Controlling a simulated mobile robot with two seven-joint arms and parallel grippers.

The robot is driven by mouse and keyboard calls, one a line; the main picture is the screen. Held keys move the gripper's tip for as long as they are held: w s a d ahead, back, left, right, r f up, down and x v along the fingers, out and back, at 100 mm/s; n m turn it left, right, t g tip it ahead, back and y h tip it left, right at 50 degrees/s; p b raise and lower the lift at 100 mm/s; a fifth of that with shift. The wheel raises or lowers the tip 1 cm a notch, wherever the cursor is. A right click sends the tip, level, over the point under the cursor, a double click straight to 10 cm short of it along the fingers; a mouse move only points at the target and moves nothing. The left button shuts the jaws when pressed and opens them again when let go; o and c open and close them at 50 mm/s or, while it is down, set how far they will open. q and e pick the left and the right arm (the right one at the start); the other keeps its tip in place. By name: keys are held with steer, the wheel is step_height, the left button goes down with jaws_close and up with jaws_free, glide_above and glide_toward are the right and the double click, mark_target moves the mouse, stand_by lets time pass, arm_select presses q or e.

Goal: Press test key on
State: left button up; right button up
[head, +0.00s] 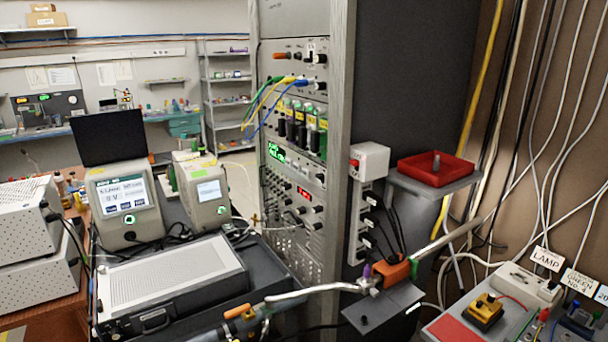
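I cannot pick out a key marked as the test key at this size. A yellow and black switch box (484,313) sits on a bench panel with a red area (455,331) at the lower right. A white box with a red button-like part (369,161) is fixed to the side of the rack. The instrument rack (292,170) has several knobs, switches and plugged cables on its front. Neither of my grippers shows in the head view.
A metal pipe (320,288) with an orange fitting (396,270) crosses in front of the rack. A red tray (436,169) sits on a small shelf. A cart at left carries a grey case (172,271) and two screen instruments (122,199). Loose cables hang at right.

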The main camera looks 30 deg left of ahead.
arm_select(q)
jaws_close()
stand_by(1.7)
